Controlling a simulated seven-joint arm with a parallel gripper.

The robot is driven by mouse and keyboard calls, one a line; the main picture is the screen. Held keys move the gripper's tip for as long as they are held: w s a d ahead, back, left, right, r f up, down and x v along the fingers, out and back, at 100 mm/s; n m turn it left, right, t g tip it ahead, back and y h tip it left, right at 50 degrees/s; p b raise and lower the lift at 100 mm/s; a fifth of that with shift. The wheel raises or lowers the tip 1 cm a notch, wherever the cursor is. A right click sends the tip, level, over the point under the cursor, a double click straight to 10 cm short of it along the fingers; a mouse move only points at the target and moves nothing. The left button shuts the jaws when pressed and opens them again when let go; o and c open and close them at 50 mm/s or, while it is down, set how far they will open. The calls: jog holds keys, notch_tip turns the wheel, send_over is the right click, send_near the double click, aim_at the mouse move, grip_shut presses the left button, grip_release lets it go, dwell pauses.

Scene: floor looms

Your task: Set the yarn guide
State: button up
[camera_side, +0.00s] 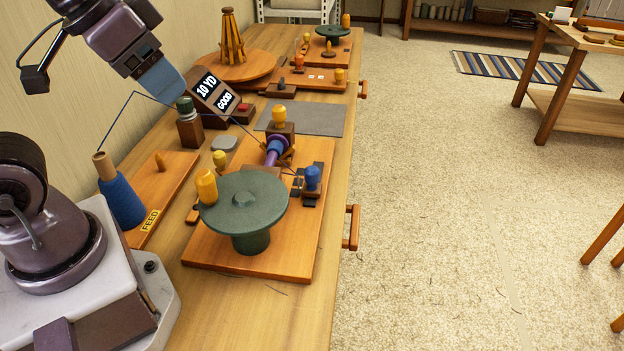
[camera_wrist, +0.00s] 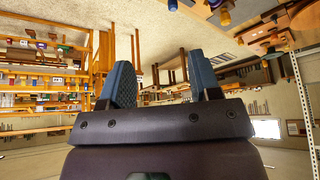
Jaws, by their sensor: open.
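A blue-knobbed piece (camera_side: 312,179), which looks like the yarn guide, stands at the right edge of the winder's wooden board (camera_side: 220,250). Dark yarn runs near it; whether it passes through cannot be told. A purple and blue spool part (camera_side: 275,150) lies behind the green round wheel (camera_side: 243,202). A blue yarn cone (camera_side: 122,200) stands on the FEED board (camera_side: 171,187), its yarn rising and crossing toward the winder. My gripper (camera_side: 165,82) is high above the bench's left side, well away from the blue knob. In the wrist view my gripper (camera_wrist: 160,60) is open and empty.
A sign block (camera_side: 210,98) reading 10 YD and GOOD stands mid-bench, next to a green-capped post (camera_side: 189,122). A grey mat (camera_side: 315,120) lies clear behind the winder. A yellow-orange peg (camera_side: 206,186) rises by the wheel. Drawer handles (camera_side: 352,227) stick out on the right.

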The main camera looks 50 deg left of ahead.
jog(key=m+g, duration=0.5)
jog(key=g, duration=0.1)
send_near(312, 168)
jog(key=f, duration=1.2)
jog(key=shift+s+f, duration=0.15)
jog(key=shift+s, duration=0.05)
